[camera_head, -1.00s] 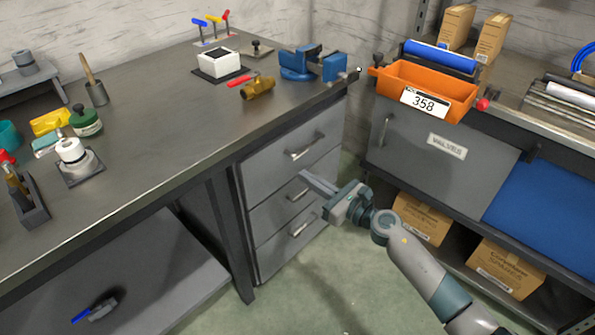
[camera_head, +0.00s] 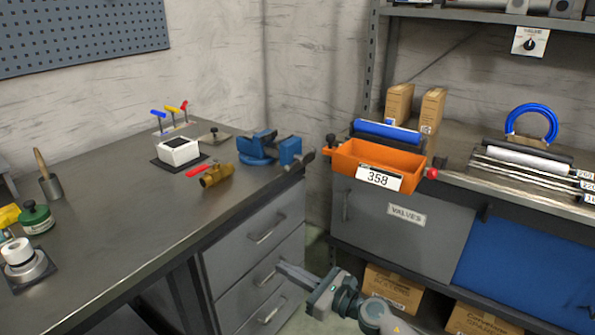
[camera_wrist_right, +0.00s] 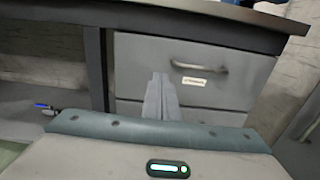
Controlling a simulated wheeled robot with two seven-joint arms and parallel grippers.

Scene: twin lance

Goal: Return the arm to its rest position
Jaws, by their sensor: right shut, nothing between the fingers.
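My right gripper (camera_head: 283,268) is in front of the drawers under the workbench, low in the head view. Its fingers are together and empty, pointing left toward the drawer fronts. In the right wrist view, the shut fingers (camera_wrist_right: 160,98) stand before a grey drawer with a handle (camera_wrist_right: 200,68) and a small label. I cannot tell whether the fingertips touch the drawer front. My right arm (camera_head: 372,308) comes in from the lower right. My left gripper is not in view.
The workbench (camera_head: 110,190) holds a brass valve (camera_head: 216,175), a blue vise (camera_head: 258,147) and a white box (camera_head: 178,151). The orange bin (camera_head: 345,165) marked 358 sits on the shelf unit at right. Cardboard boxes (camera_head: 393,289) stand below. The workbench edge overhangs the drawers.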

